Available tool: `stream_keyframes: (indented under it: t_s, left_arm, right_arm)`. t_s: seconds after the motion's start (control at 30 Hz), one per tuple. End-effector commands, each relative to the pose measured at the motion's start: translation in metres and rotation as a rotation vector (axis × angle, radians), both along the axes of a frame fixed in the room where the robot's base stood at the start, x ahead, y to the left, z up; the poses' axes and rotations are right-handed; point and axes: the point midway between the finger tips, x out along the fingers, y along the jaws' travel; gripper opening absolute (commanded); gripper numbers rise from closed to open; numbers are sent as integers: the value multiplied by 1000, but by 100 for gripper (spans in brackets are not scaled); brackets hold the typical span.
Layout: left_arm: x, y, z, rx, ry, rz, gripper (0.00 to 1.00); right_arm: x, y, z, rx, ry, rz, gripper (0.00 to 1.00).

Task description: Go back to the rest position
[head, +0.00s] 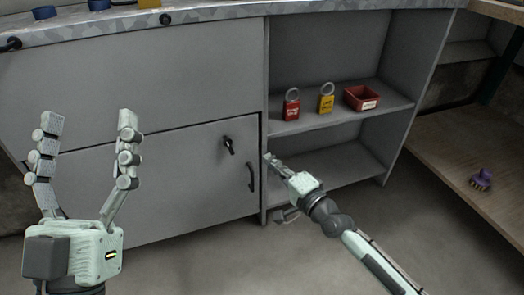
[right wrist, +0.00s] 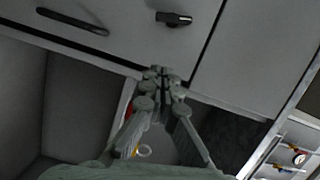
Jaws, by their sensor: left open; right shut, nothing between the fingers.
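My left gripper (head: 88,120) is raised at the left of the head view, fingers spread wide and empty, in front of the grey cabinet (head: 135,82). My right gripper (head: 268,158) is by the cabinet's upright divider, between the lower door (head: 190,180) and the open shelves. In the right wrist view its fingertips (right wrist: 158,74) meet with nothing between them. The lower door is shut or nearly so, with a black handle (head: 251,177) and a black turn knob (head: 228,145). Both show above the fingers in the right wrist view. I cannot tell whether the right gripper touches the cabinet.
The upper shelf (head: 322,120) holds a red padlock (head: 291,109), a yellow padlock (head: 326,103) and a red bin (head: 361,99). A purple brush (head: 481,180) lies on a wooden shelf (head: 450,150) at the right. The worktop edge (head: 220,14) runs along the top. The floor in front is clear.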

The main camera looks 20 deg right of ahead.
Motion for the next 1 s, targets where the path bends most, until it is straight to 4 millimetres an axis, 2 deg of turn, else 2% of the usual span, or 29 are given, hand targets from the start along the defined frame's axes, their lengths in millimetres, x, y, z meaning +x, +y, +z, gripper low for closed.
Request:
stream_keyframes:
  t_s: [0.2,0.73,0.87,0.97,1.0]
  left_arm:
    - [2,-1,-2,5,17,-1,74]
    - [2,-1,-2,6,17,-1,74]
    - [2,-1,-2,6,16,-1,74]
    - [2,-1,-2,6,16,-1,74]
    - [2,-1,-2,6,16,-1,74]
  right_arm:
    - [-13,-4,1,0,0,0,0]
    - [-16,1,5,-16,-17,3,0]
    - [-32,29,37,-155,-136,17,0]
    - [-59,61,87,-352,-316,5,0]
    - [-72,72,110,-439,-397,-11,0]
